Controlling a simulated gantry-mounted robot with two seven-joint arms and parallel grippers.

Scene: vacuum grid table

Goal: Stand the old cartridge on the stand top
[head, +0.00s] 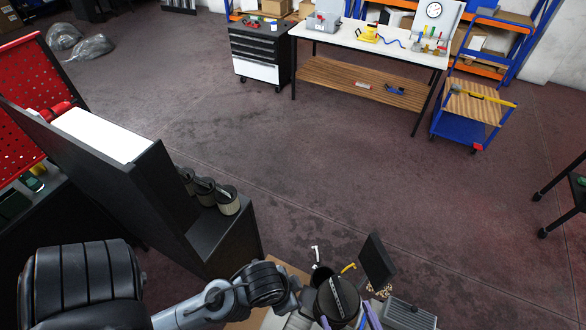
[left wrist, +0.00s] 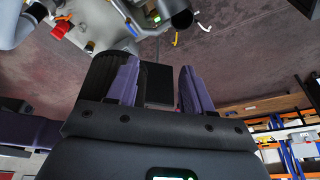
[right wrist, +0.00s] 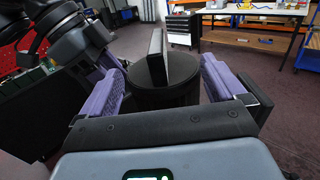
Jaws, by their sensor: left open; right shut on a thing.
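My right gripper (right wrist: 160,74) is shut on a dark round cartridge (right wrist: 165,92), with one purple finger on each side. In the head view the same cartridge (head: 338,298) shows from above, with a pale stripe across its top, at the bottom centre. My left gripper (left wrist: 160,68) is open. A dark boxy shape shows between its fingers and a black ribbed shape behind its left finger; I cannot tell what they are. A black stand (head: 228,238) is at left centre in the head view, with several pleated cartridges (head: 228,202) upright on its top.
A thin black panel (head: 377,260) stands right of the held cartridge, near white and yellow hooks (head: 348,268). A ribbed grey block (head: 410,314) is at the bottom. The floor ahead is clear up to a white workbench (head: 345,34) and a blue cart (head: 463,128).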

